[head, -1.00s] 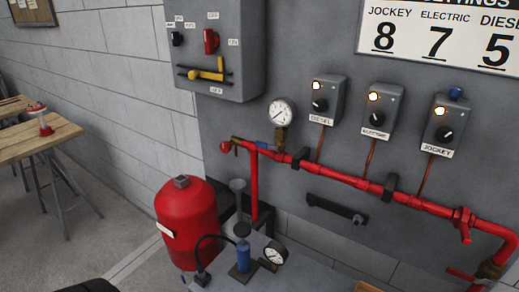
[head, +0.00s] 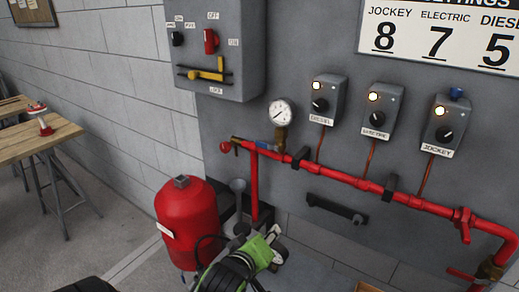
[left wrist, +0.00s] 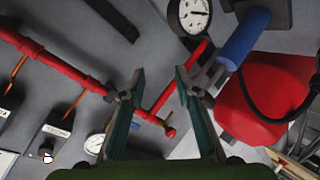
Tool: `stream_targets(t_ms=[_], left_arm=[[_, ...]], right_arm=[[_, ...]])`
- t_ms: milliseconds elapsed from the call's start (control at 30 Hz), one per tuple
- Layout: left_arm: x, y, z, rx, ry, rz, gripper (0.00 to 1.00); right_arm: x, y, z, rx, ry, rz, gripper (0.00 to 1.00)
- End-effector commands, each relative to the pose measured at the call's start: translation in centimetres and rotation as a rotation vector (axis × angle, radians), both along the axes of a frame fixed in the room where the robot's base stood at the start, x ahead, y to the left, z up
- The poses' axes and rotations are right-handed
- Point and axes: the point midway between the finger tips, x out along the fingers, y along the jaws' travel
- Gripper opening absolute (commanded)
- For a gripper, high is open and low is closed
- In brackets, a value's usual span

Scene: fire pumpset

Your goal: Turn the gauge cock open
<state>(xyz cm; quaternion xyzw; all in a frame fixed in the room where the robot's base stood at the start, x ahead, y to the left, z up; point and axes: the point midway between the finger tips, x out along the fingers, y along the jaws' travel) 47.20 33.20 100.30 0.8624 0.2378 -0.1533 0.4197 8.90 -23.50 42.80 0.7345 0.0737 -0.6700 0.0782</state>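In the head view, the round white gauge (head: 282,112) stands on a brass fitting (head: 281,137) above the red wall pipe (head: 335,175). A small blue lever (head: 263,145) lies just left of that fitting, roughly along the pipe. My left gripper (head: 277,243) is below the pipe and gauge, clear of both. In the left wrist view its fingers (left wrist: 157,92) are spread with nothing held. The red pipe (left wrist: 70,72) runs behind them, and the wall gauge (left wrist: 94,143) is partly hidden by the left finger. My right gripper is not in view.
A red tank (head: 187,220) stands left of my left arm. A blue cylinder (left wrist: 243,40) and a second gauge (left wrist: 193,15) show in the left wrist view. Control boxes (head: 327,95) and a large panel (head: 215,45) are on the wall.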

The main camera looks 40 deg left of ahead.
Motion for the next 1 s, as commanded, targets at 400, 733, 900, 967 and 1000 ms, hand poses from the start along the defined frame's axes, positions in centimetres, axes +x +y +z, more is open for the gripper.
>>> stream_targets(t_ms=[400, 733, 900, 967, 1000], left_arm=[[3.5, 8.4, 13.3, -0.464, -0.689, 0.342, 0.30], [6.3, 10.3, 14.2, -0.484, -0.720, 0.348, 0.30], [9.3, 11.9, 14.2, -0.484, -0.718, 0.347, 0.30], [10.3, 12.5, 14.1, -0.484, -0.717, 0.348, 0.30], [11.0, 12.9, 14.1, -0.484, -0.717, 0.348, 0.30]], right_arm=[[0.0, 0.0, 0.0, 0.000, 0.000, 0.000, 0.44], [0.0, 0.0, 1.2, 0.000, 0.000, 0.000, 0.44], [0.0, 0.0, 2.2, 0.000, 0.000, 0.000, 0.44], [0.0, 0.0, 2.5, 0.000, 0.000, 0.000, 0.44], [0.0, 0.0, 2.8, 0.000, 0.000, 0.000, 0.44]])
